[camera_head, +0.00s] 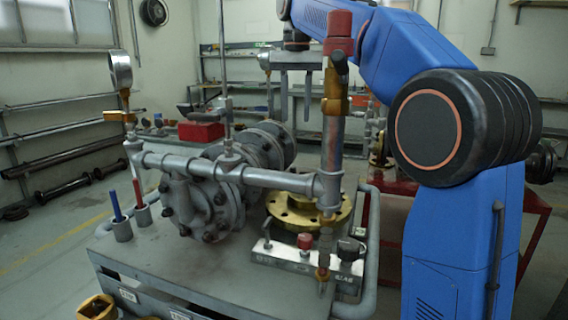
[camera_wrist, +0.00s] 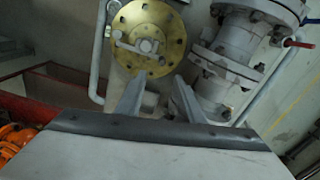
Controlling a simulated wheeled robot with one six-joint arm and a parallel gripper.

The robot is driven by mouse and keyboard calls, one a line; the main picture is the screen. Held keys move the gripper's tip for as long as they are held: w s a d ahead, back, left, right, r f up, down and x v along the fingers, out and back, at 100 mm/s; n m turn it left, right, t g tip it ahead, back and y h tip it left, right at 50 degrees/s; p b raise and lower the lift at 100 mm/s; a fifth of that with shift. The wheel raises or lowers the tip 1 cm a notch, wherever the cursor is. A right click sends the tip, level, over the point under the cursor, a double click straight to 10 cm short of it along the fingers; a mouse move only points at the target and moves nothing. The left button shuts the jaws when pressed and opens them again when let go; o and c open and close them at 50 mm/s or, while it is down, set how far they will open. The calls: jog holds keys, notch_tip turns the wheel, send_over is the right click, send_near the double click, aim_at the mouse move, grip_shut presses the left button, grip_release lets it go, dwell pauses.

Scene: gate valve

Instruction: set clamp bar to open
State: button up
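A brass flange (camera_wrist: 165,60) with bolt holes shows in the wrist view. A short pale bar (camera_wrist: 130,46) with a knob at its end lies across its middle; it looks like the clamp bar, but I cannot tell its setting. In the head view the flange (camera_head: 280,208) sits on the bench, partly hidden by a vertical pipe, and I cannot make out the bar. My gripper (camera_wrist: 160,78) is open and empty, its two fingers apart at the flange's lower edge in the picture. In the head view my gripper (camera_head: 295,112) points down above the flange, apart from it, partly behind the red-topped pipe.
A red-topped upright pipe (camera_head: 332,150) and a horizontal pipe (camera_head: 235,172) stand in front of the flange. A grey flanged valve body (camera_head: 185,205) is to its left. A gauge (camera_head: 121,70) rises at the left. A plate with knobs (camera_head: 285,255) lies in front.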

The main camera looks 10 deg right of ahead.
aim_at(293, 166)
jog(key=f, duration=1.1)
jog(key=w+f, duration=0.1)
jog(key=f, duration=0.5)
jog(key=shift+a+f, duration=0.15)
grip_shut()
